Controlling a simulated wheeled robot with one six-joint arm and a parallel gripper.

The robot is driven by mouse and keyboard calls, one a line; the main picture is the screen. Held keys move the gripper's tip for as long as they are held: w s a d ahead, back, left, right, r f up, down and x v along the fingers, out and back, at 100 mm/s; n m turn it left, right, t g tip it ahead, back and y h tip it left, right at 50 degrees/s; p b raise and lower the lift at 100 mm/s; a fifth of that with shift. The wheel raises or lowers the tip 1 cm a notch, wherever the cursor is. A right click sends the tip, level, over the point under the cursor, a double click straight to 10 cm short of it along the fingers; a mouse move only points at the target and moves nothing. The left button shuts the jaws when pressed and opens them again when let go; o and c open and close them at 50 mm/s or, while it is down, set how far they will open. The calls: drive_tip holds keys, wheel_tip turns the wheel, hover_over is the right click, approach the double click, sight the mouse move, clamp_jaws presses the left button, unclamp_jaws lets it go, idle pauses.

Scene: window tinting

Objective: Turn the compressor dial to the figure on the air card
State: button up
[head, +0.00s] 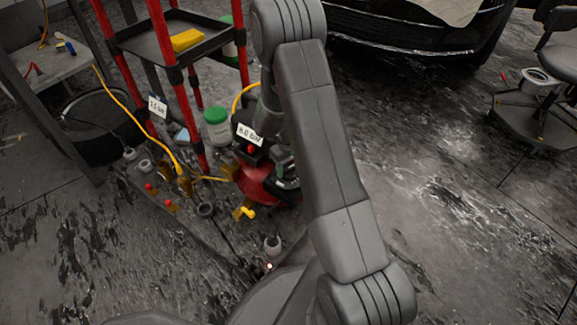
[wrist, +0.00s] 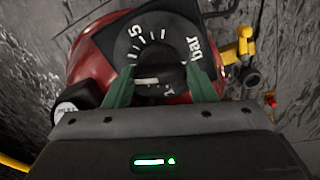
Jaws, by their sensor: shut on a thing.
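The red compressor (head: 256,184) stands on the floor beside the red-posted cart, partly hidden by my arm. In the wrist view, its black dial face (wrist: 165,30) carries white ticks, a "5" and "bar"; another figure low on it is partly covered. The dark dial knob (wrist: 172,74) has a pale mark on its left part. My gripper (wrist: 161,72) has its green fingers on both sides of the knob, shut on it. A small white card (head: 158,106) on the cart seems to read 2.5 bar. A second white card (head: 250,134) stands near the compressor, its text unclear.
The cart (head: 158,40) holds a yellow sponge (head: 187,40). A green-lidded jar (head: 217,125), yellow hose and several small fittings are close to the compressor. A black bin (head: 100,125) stands left, a dark car (head: 410,30) behind. The floor at right is open.

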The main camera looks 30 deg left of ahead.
sight(288, 168)
drive_tip(key=o, duration=1)
wheel_tip(288, 168, up, 14)
drive_tip(key=p, duration=0.4)
drive_tip(key=shift+f+p, duration=0.1)
drive_tip(key=shift+p, duration=0.25)
wheel_tip(288, 168, down, 14)
drive_tip(key=b, duration=0.5)
drive_tip(key=shift+n, duration=0.6)
